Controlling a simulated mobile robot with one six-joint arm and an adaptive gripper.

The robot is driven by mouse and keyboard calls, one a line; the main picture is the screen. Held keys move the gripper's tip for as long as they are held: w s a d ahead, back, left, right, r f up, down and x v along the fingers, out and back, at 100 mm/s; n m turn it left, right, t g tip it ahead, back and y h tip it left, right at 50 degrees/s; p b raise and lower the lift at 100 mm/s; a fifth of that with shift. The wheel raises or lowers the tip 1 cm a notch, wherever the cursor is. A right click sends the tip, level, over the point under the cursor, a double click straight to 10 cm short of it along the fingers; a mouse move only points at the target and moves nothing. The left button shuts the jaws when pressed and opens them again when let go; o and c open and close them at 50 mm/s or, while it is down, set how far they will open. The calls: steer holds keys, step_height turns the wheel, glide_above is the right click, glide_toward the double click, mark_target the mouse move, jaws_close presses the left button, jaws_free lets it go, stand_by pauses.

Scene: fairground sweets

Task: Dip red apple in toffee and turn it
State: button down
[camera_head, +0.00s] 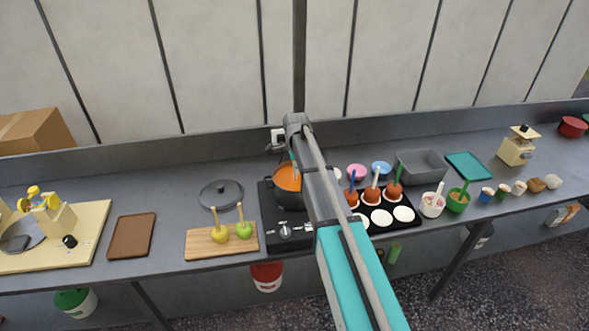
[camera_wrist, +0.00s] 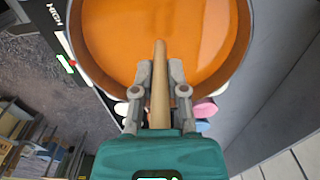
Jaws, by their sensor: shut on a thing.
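My gripper (camera_wrist: 160,76) is shut on a wooden stick (camera_wrist: 159,95), seen in the wrist view. The stick reaches over the orange toffee (camera_wrist: 115,45) in a round dark pot (camera_wrist: 243,45). No red apple shows on the stick; I cannot tell whether it is under the toffee. In the head view the pot (camera_head: 283,201) of toffee (camera_head: 287,179) stands on a black hob (camera_head: 290,232), and my arm hides its right part. My gripper there is a small teal piece above the pot, mostly hidden.
Left of the hob, a wooden board (camera_head: 205,252) holds a yellow apple (camera_head: 220,234) and a green apple (camera_head: 244,230) on sticks, with a lid (camera_head: 222,193) behind. On the right, a black tray (camera_head: 390,226) holds coated apples (camera_head: 372,194) and white discs (camera_head: 403,214).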

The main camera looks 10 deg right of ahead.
steer(key=shift+m, duration=0.9)
steer(key=shift+m, duration=0.3)
steer(key=m, duration=0.4)
steer(key=shift+m, duration=0.6)
steer(key=shift+m, duration=2.8)
steer(key=n, duration=0.5)
steer(key=shift+n, duration=0.3)
